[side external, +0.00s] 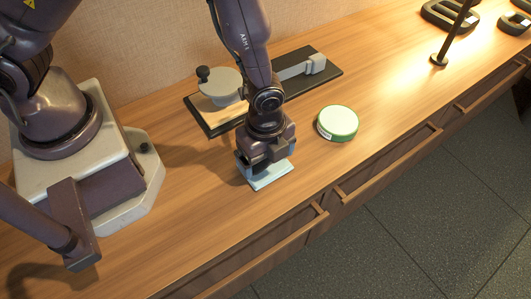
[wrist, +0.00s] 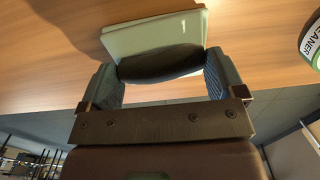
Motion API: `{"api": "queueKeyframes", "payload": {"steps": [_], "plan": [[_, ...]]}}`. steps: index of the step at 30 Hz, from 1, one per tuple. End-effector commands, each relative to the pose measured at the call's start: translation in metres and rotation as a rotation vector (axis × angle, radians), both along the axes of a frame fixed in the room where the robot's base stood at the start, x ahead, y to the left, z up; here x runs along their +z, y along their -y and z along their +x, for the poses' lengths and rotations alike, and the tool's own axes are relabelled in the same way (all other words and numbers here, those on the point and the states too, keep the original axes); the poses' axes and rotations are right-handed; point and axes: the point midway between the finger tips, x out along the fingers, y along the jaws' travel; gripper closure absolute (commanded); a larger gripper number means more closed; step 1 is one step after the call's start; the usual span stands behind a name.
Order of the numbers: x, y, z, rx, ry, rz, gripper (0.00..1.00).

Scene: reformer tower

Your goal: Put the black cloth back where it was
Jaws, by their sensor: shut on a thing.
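My gripper (side external: 266,163) points down at the front middle of the wooden table. In the wrist view, my gripper (wrist: 161,75) has its fingers wide apart, shut on the two ends of a dark, rounded bundle, which looks like the black cloth (wrist: 160,63). The cloth lies over the near edge of a pale, flat block (wrist: 150,34); I cannot tell whether it touches it. In the side view the pale block (side external: 271,178) shows below my gripper, and the cloth is hidden by the gripper.
A round green-and-white tin (side external: 338,122), labelled cleaner, stands right of my gripper. Behind is a dark base (side external: 327,77) carrying a grey device with a round plate (side external: 219,84). A lamp-like stand (side external: 439,60) is far right. The table's front edge, with drawers below, is close.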

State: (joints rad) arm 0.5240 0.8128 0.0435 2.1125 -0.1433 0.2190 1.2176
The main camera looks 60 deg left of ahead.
Motion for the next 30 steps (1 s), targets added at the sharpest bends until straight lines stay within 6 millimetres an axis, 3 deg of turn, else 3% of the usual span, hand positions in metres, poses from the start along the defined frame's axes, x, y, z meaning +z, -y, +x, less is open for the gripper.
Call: {"api": "queueKeyframes", "payload": {"steps": [3, 4, 6, 13, 17, 30], "plan": [[-0.003, 0.0, 0.0, 0.0, -0.001, 0.001, 0.33], [-0.003, 0.0, 0.0, 0.0, -0.001, 0.0, 0.09], [-0.003, 0.0, 0.0, 0.0, 0.0, 0.0, 0.0], [-0.001, 0.0, 0.0, 0.0, 0.0, 0.0, 0.0], [0.01, 0.0, 0.0, 0.0, 0.002, -0.001, 0.0], [0.095, 0.0, 0.001, 0.0, 0.004, -0.002, 0.0]]}}
